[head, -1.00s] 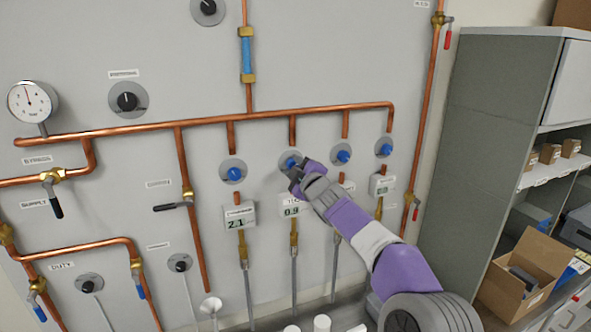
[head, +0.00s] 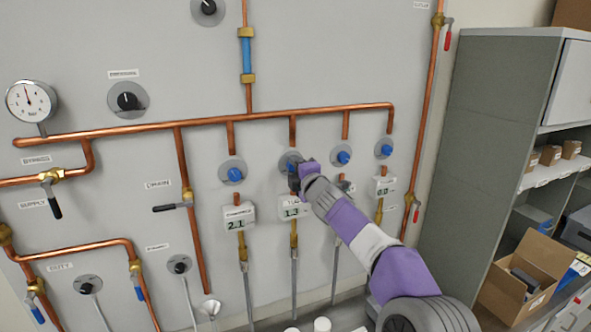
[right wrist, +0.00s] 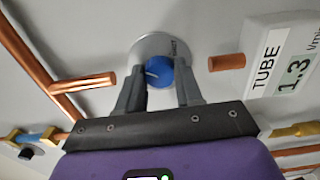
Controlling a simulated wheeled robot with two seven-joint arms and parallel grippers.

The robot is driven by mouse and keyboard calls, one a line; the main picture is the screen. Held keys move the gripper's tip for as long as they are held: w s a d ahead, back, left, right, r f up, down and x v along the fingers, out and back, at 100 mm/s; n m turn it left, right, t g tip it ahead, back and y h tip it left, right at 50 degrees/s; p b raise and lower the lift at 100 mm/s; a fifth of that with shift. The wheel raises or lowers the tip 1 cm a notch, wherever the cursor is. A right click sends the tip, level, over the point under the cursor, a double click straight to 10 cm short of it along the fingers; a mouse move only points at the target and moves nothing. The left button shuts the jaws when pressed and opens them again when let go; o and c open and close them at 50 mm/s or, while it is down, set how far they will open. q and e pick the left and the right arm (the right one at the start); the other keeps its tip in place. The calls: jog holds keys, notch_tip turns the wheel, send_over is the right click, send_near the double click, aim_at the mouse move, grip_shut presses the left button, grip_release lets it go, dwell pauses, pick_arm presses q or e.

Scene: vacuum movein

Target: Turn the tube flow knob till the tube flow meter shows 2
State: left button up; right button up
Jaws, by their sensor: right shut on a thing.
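The tube flow knob is a blue knob (right wrist: 158,72) on a round grey plate, between the two fingers of my right gripper (right wrist: 160,92) in the right wrist view. My right gripper (head: 296,176) is shut on this knob, which is mostly hidden by it in the head view. The tube flow meter (right wrist: 290,72) has a label reading TUBE and a display reading 1.3 l/min. In the head view the same meter (head: 293,208) sits just below the gripper and also reads 1.3. My left gripper is not in view.
A neighbouring blue knob (head: 235,174) is at the left, above a meter (head: 238,217) reading 2.1. Two more blue knobs (head: 342,155) (head: 384,148) are close on the right. A copper pipe (head: 270,115) runs above them. A grey cabinet (head: 490,130) stands at the right.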

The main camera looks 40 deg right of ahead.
dwell(0.3)
jog(key=o, duration=1)
jog(key=shift+o, duration=0.2)
jog(key=b+v, duration=0.2)
jog(key=v, duration=0.5)
jog(key=shift+s, duration=0.3)
jog(key=shift+a, duration=0.1)
